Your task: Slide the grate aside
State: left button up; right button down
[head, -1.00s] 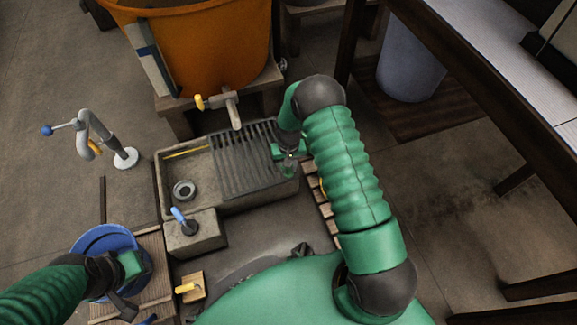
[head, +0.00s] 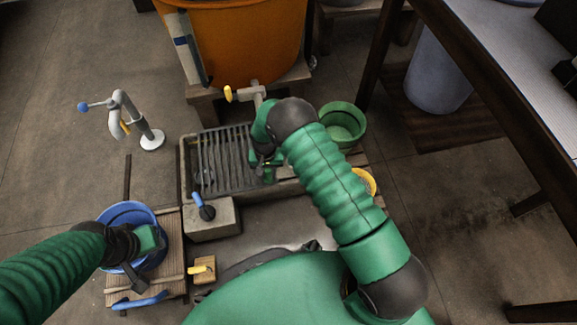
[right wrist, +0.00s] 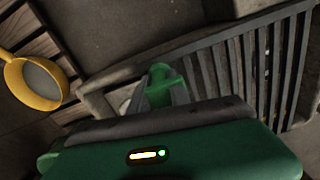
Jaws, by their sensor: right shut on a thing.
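The dark slatted grate (head: 220,165) lies over the left part of the grey stone sink (head: 184,172). My right gripper (head: 264,165) is shut on the grate's right end, partly hidden by its own wrist. In the right wrist view the gripper (right wrist: 162,88) is close against the grate (right wrist: 235,65), whose bars run off to the right. My left gripper (head: 140,262) is over the blue bucket (head: 122,209); whether its fingers are open does not show.
A tap with a yellow handle (head: 243,93) sticks out from the orange tub (head: 240,45) behind the sink. A green bucket (head: 343,125) stands right of my right gripper. A blue-handled valve (head: 203,205) sits at the sink's front left. A yellow ladle (right wrist: 38,82) lies beside the sink.

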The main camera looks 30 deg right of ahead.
jog(key=a, duration=0.3)
jog(key=w+a, duration=0.1)
jog(key=a, duration=0.2)
jog(key=shift+w, duration=0.2)
jog(key=c, duration=1.2)
grip_release()
jog(key=shift+r, duration=0.1)
notch_tip(320, 180, up, 17)
jog(key=p, duration=0.8)
jog(key=shift+f+p, duration=0.2)
jog(key=shift+p, duration=0.15)
